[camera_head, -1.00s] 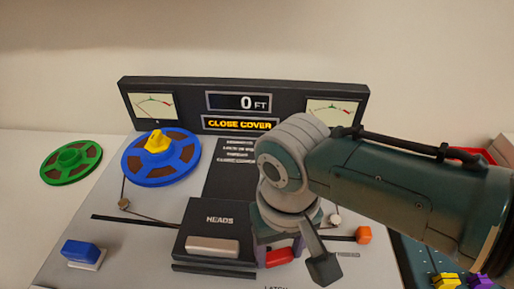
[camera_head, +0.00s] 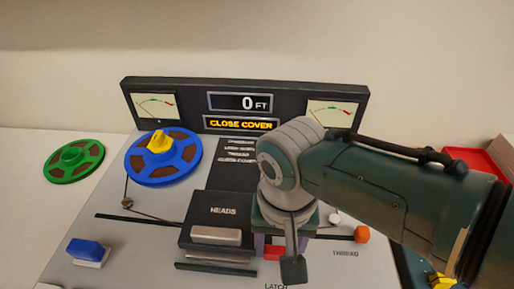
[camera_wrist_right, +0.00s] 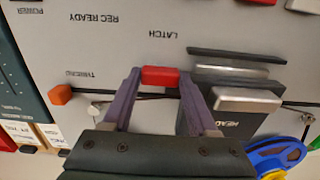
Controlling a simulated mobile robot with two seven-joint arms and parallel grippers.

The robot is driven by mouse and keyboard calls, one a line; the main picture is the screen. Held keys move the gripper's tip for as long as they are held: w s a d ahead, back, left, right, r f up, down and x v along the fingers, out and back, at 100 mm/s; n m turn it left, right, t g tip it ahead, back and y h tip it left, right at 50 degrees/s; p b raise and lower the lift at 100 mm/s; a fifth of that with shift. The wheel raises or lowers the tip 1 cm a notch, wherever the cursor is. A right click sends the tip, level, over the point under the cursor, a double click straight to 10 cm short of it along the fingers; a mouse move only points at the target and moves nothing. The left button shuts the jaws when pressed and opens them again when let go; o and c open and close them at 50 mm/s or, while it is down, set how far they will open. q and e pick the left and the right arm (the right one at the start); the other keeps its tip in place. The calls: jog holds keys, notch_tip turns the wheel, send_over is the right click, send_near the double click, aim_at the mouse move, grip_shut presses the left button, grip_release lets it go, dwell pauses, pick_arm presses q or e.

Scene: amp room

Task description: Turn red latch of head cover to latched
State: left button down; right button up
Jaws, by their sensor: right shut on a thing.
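The black head cover (camera_head: 222,213), marked HEADS, has a silver handle bar (camera_head: 215,235) and sits on the tape deck. The red latch (camera_head: 274,252) is just right of it, partly hidden by my right arm. In the right wrist view the red latch (camera_wrist_right: 160,76) lies crosswise between the purple fingertips of my right gripper (camera_wrist_right: 160,82), which is shut on it. The head cover (camera_wrist_right: 240,112) shows beside the fingers there, with its handle. The display (camera_head: 240,123) reads CLOSE COVER. My left gripper is not in view.
A blue reel (camera_head: 163,158) with a yellow knob is on the deck, and a green reel (camera_head: 74,160) lies to the left. A blue switch (camera_head: 88,250) is at the front left. An orange knob (camera_head: 361,234) stands right of my gripper. A red tray (camera_head: 478,160) is behind my forearm.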

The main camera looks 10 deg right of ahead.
jog(key=shift+d, duration=0.1)
jog(key=o, duration=1.4)
jog(key=shift+d, duration=0.1)
jog(key=shift+r, duration=0.1)
